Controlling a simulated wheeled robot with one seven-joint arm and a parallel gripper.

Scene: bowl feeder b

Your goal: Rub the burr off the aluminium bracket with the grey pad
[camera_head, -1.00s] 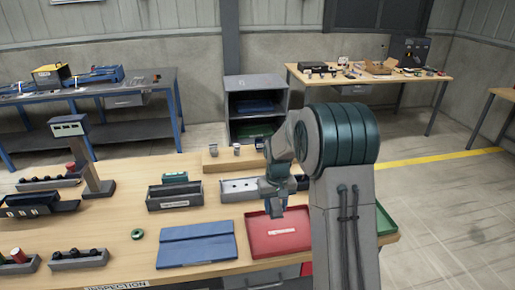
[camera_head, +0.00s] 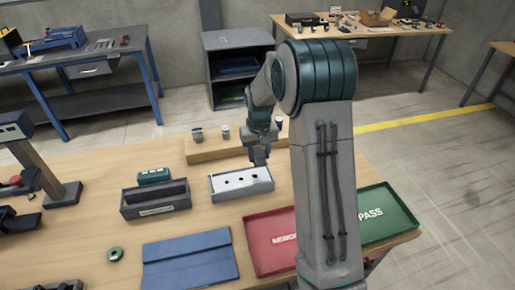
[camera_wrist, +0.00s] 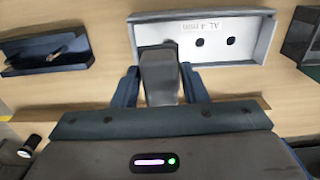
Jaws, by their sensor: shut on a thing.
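My gripper (camera_head: 259,157) is over the back right part of a grey tray (camera_head: 214,195) with a pale inside and dark spots. In the wrist view my gripper (camera_wrist: 160,92) has its two blue fingers closed on the sides of a grey block (camera_wrist: 159,72), which may be the grey pad. I cannot make out the aluminium bracket or a burr for certain.
A dark tray (camera_wrist: 15,70) with a small shiny piece lies at the wrist view's left. A wooden riser (camera_head: 205,152) bears small cups behind the grey tray. A divided dark box (camera_head: 155,212), blue mat (camera_head: 190,262), red tray (camera_head: 262,268) and green tray (camera_head: 405,215) stand around.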

